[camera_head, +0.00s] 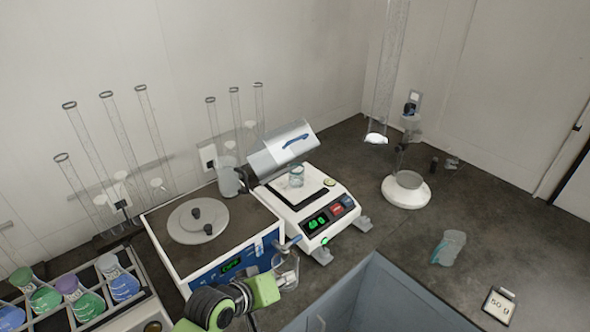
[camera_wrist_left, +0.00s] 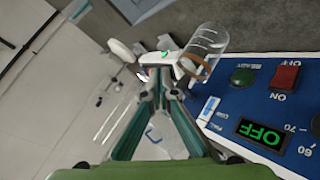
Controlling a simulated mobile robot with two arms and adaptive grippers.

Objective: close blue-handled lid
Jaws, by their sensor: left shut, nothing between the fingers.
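The lid (camera_head: 272,153) is a clear and grey cover with a blue handle (camera_head: 295,140). It stands raised and tilted at the back of the white balance (camera_head: 313,233), whose display glows green. A small glass beaker (camera_head: 296,176) stands on the balance pan. My left gripper (camera_head: 277,282), with green parts, is low in front of the blue-fronted machine (camera_head: 185,262), apart from the lid. In the left wrist view its fingers (camera_wrist_left: 162,88) come together with nothing held. My right gripper is not in view.
A clear glass vessel (camera_head: 286,270) is close to my left gripper; a clear vessel (camera_wrist_left: 207,47) also shows in the left wrist view. A rack (camera_head: 85,283) of coloured flasks stands left. A tall glass tube (camera_head: 388,75) stands at the back.

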